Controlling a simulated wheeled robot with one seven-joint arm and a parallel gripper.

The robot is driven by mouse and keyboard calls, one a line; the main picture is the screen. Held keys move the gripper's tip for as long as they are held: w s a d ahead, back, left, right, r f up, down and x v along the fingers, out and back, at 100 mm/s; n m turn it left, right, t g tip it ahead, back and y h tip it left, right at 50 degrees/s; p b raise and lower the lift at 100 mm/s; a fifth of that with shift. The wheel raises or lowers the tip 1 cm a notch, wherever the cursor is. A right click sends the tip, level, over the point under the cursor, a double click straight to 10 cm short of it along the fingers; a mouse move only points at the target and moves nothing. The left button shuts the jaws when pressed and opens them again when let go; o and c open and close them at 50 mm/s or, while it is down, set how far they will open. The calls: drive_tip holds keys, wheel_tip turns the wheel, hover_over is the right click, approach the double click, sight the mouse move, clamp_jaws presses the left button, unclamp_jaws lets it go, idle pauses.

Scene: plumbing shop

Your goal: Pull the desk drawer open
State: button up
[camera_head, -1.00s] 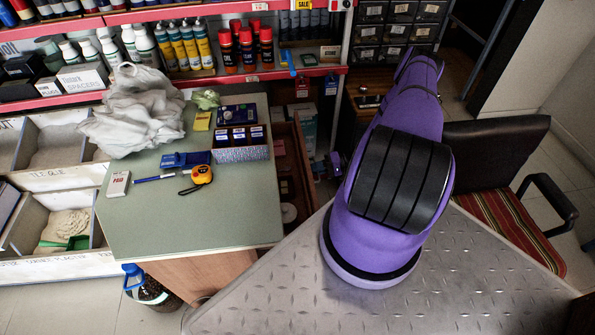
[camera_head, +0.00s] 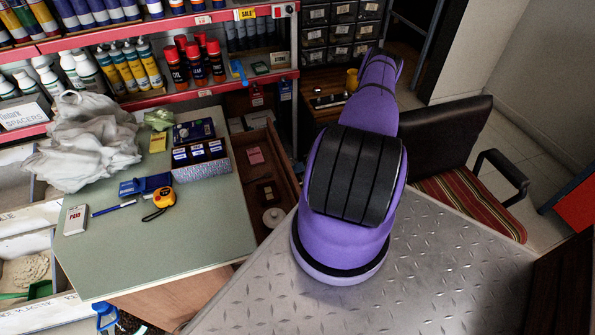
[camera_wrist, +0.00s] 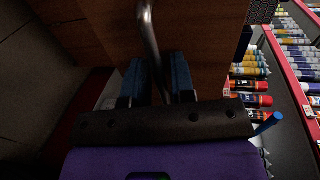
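The desk (camera_head: 165,235) has a green top and stands left of my arm in the head view. Its wooden drawer (camera_head: 283,170) is pulled out on the right side, with its inside showing. In the wrist view, the curved metal drawer handle (camera_wrist: 149,32) crosses the brown drawer front (camera_wrist: 205,35). The blue fingers of my gripper (camera_wrist: 160,78) lie on both sides of the handle and look closed around it. The exact contact is dark and partly hidden. My arm hides the gripper in the head view.
The drawer holds a pink item (camera_head: 256,156) and a white roll (camera_head: 273,217). A chair with a striped seat (camera_head: 465,200) stands to the right. Shelves of bottles (camera_head: 150,65) line the back.

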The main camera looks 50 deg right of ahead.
drive_tip(key=shift+o, duration=0.5)
drive_tip(key=shift+d, duration=0.1)
drive_tip(key=v, duration=1)
drive_tip(key=shift+s+d+r, duration=0.15)
drive_tip(key=shift+d, duration=0.15)
